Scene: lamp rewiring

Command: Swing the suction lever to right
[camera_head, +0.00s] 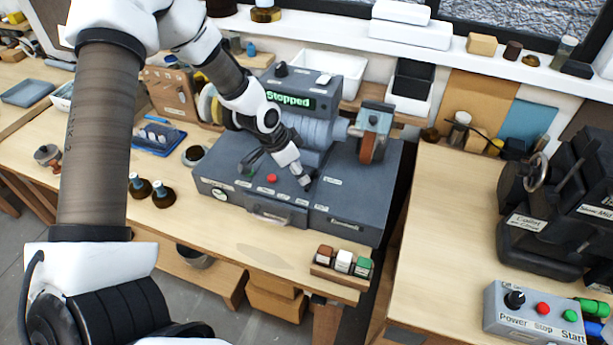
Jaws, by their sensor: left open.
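The dark grey machine (345,205) stands on the wooden bench, with a green "Stopped" display (288,100) on its upper box. My left arm reaches over it from the upper left. My left gripper (303,181) is low over the front deck of the machine, to the right of a red button (272,178). It is open, though its fingers are small in the picture. I cannot pick out the suction lever for certain; it may be hidden by the gripper. Whether the gripper touches anything is unclear. My right gripper is not in view.
A block of brown, white and green pieces (342,262) stands at the bench's front edge. A control box (533,312) and a black machine (562,210) are on the right table.

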